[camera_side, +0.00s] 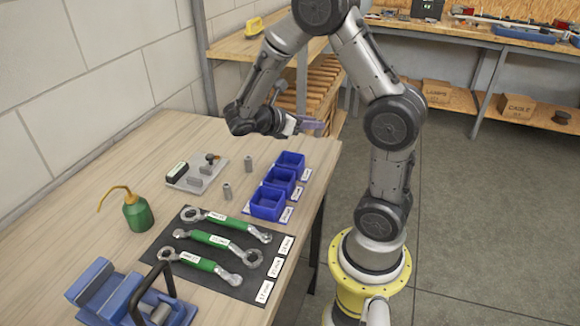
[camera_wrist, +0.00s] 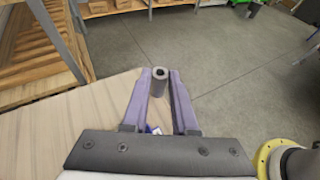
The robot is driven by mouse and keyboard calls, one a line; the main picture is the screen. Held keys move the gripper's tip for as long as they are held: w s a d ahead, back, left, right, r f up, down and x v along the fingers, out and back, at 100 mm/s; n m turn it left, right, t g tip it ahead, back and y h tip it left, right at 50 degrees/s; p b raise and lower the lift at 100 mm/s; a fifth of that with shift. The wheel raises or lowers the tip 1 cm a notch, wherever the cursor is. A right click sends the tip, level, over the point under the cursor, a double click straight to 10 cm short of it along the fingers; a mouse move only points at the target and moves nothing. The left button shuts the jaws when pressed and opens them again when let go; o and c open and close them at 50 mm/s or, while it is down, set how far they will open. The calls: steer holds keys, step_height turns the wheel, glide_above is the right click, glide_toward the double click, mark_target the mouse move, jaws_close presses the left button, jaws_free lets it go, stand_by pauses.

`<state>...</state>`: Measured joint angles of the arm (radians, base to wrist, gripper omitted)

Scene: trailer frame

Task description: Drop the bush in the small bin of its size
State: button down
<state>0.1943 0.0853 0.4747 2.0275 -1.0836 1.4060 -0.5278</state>
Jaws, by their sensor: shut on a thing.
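My gripper (camera_side: 313,124) is in the air near the table's far right corner, above and beyond the bins in the side view. In the wrist view my gripper (camera_wrist: 159,78) is shut on a grey hollow cylindrical bush (camera_wrist: 159,82), held at the fingertips with its bore showing. The bush is hard to make out in the side view. Three small blue bins stand in a row on the table's right side: a far bin (camera_side: 291,162), a middle bin (camera_side: 280,180) and a near bin (camera_side: 267,204). Their label text is too small to read.
Two grey bushes (camera_side: 248,164) (camera_side: 227,191) stand left of the bins. A grey plate (camera_side: 210,174) with parts, green oiler (camera_side: 138,213), black mat (camera_side: 182,268) with wrenches and blue vise (camera_side: 97,285) occupy the table (camera_side: 130,165). A wooden rack (camera_wrist: 40,55) stands beyond its edge.

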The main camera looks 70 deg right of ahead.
steer(key=w+a+f+n+t, duration=0.1)
steer(key=w+a+f+t+h, duration=0.1)
steer(key=w+f, duration=0.1)
steer(key=w+a+f+n, duration=0.1)
steer(key=w+f, duration=0.1)
steer(key=shift+w+a+f+n+t, duration=0.2)
steer(key=shift+n+t, duration=0.1)
steer(key=shift+t, duration=0.1)
steer(key=shift+s+f, duration=0.1)
steer(key=shift+f, duration=0.7)
steer(key=c, duration=0.6)
jaws_free()
steer(key=shift+r, duration=0.1)
steer(key=v, duration=1.4)
